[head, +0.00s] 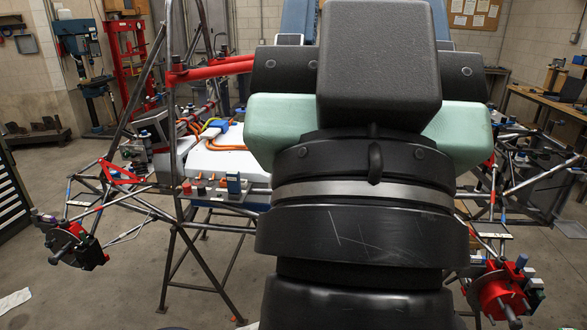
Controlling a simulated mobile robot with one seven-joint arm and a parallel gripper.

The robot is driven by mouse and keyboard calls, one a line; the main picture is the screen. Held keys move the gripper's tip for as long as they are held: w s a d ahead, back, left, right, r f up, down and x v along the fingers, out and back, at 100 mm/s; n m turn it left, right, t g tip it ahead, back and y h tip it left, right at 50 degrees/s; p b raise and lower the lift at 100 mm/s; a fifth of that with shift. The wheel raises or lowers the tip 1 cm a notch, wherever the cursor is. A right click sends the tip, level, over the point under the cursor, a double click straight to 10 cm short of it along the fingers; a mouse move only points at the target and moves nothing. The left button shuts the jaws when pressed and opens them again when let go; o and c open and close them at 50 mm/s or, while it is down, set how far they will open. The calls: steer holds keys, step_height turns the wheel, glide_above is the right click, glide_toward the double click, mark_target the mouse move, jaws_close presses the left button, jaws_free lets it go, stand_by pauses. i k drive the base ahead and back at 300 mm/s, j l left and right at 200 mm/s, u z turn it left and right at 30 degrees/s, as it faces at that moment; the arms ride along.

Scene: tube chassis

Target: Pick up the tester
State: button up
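No object is clearly identifiable as the tester. A small blue-grey device (234,184) stands upright at the front bar of the chassis, in front of the white battery-like box, left of my arm. A grey boxy unit (158,124) sits on the frame further left; I cannot tell whether either one is the tester. My own arm, black with pale green parts, fills the centre and hides the middle of the chassis. My gripper is not visible in the head view.
A workbench (545,98) stands at right, a drill press (82,60) at back left. Concrete floor (110,290) is open at front left.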

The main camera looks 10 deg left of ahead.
mark_target(232, 177)
steer(key=i+u, duration=0.15)
steer(key=i, duration=0.4)
steer(key=i+u, duration=0.1)
steer(key=i, duration=0.45)
steer(key=i+u, duration=0.15)
steer(key=i, duration=0.4)
steer(key=i+l+u, duration=0.15)
steer(key=i, duration=0.4)
steer(key=i+l+u, duration=0.1)
steer(key=i, duration=0.45)
